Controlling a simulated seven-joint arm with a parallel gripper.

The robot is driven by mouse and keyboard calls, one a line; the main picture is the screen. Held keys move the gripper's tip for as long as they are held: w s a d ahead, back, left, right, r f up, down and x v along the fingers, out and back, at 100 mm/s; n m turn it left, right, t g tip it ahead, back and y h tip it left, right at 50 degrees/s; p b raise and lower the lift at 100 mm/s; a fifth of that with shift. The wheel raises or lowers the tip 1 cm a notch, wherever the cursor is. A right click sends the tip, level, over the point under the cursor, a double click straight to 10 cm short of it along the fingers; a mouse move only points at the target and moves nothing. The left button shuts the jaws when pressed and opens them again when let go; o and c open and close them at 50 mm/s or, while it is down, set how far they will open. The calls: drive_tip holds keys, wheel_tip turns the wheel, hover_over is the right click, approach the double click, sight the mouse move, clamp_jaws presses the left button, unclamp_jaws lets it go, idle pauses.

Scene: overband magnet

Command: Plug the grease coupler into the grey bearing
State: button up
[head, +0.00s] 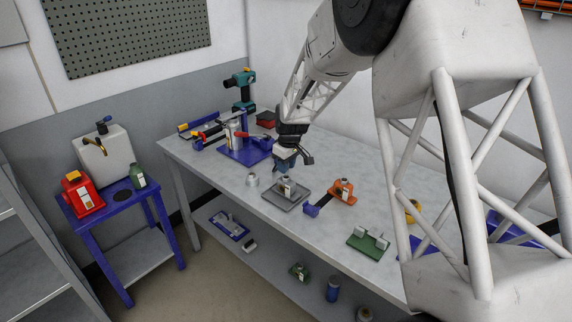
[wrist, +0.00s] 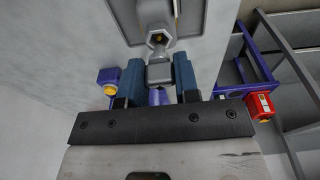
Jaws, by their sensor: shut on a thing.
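My gripper (head: 286,166) points down over the middle of the workbench, just above a grey plate with a small block on it. In the wrist view my gripper (wrist: 159,82) has its two blue fingers closed on a small grey metal piece (wrist: 160,73), which I take for the grease coupler. A hexagonal metal end with a brass-coloured centre shows just beyond it. I cannot tell whether the two touch. The grey bearing (head: 286,203) appears to be the grey plate and pale labelled block under my gripper, partly hidden by the fingers.
A small metal cup (head: 252,180) stands left of the plate. A blue fixture (head: 245,153) is behind. The bench front is mostly clear.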

drive_tip(key=shift+f, duration=1.05)
drive_tip(key=o, duration=1)
drive_tip(key=shift+r, duration=0.1)
drive_tip(key=shift+s+d+r, duration=0.1)
drive_tip(key=shift+r, duration=1.15)
drive_tip(key=shift+s+d+r, duration=0.1)
drive_tip(key=shift+s+r, duration=0.05)
drive_tip(key=shift+r, duration=1.15)
drive_tip(key=shift+s+d+r, duration=0.1)
drive_tip(key=shift+r, duration=1.15)
